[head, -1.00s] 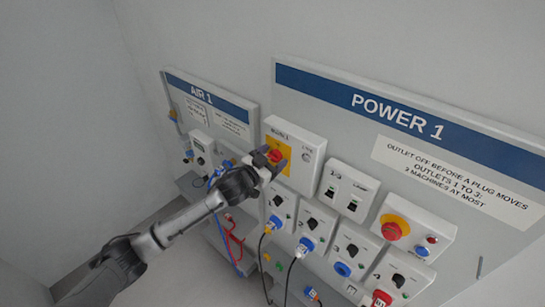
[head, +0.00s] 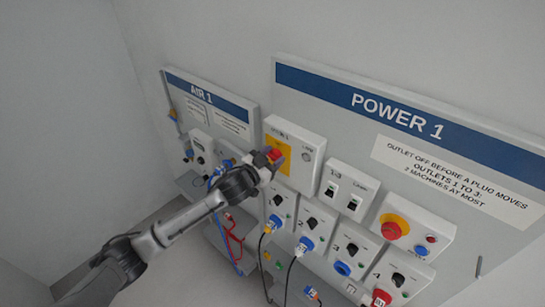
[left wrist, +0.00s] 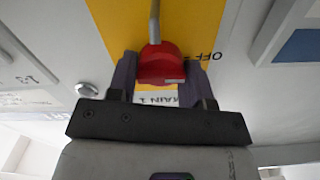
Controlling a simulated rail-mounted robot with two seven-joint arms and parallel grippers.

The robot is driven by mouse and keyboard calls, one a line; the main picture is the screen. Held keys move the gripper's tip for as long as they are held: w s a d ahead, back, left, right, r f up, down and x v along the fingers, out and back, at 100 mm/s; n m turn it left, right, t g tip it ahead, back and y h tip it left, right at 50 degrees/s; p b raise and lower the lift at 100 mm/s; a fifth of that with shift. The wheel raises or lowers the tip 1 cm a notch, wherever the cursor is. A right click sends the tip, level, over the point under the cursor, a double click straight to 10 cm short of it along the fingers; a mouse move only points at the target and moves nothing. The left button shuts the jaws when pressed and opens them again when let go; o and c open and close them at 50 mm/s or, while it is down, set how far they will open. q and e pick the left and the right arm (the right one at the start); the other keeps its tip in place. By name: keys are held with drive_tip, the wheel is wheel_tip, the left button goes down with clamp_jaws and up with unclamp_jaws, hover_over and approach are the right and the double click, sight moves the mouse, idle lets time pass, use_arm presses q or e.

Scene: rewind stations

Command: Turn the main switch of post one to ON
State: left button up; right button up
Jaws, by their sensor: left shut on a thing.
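The main switch of post one is a white box (head: 309,143) with a yellow plate (head: 284,147) and a red knob (head: 273,155), at the left end of the POWER 1 panel. My left gripper (head: 270,158) is at the knob and partly covers it and the plate. In the left wrist view the red knob (left wrist: 160,66) sits between the two dark fingers of the gripper (left wrist: 160,82), which is shut on it. The word OFF (left wrist: 211,57) is printed on the yellow plate, right of the knob. My right gripper is not in view.
Right of the main switch are a two-switch box (head: 347,190) and a red emergency button (head: 394,227). Below are several outlets with black knobs, some with cables plugged in. The AIR 1 panel (head: 212,100) with hoses is on the left, close to my arm.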

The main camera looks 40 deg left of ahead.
use_arm(q)
drive_tip(key=m+p, duration=0.1)
drive_tip(key=m, duration=0.2)
drive_tip(key=shift+d+m, duration=0.1)
drive_tip(key=shift+m, duration=0.3)
drive_tip(key=m+p, duration=0.1)
drive_tip(key=m, duration=0.3)
drive_tip(key=shift+m, duration=0.3)
drive_tip(key=m+p, duration=0.1)
drive_tip(key=m, duration=0.5)
drive_tip(key=shift+d+f, duration=0.1)
drive_tip(key=shift+f, duration=0.05)
drive_tip(key=shift+m+p, duration=0.35)
drive_tip(key=shift+m, duration=1.05)
drive_tip(key=shift+f, duration=0.1)
drive_tip(key=shift+m, duration=0.4)
drive_tip(key=o, duration=0.8)
drive_tip(key=shift+o, duration=0.4)
drive_tip(key=shift+f, duration=0.1)
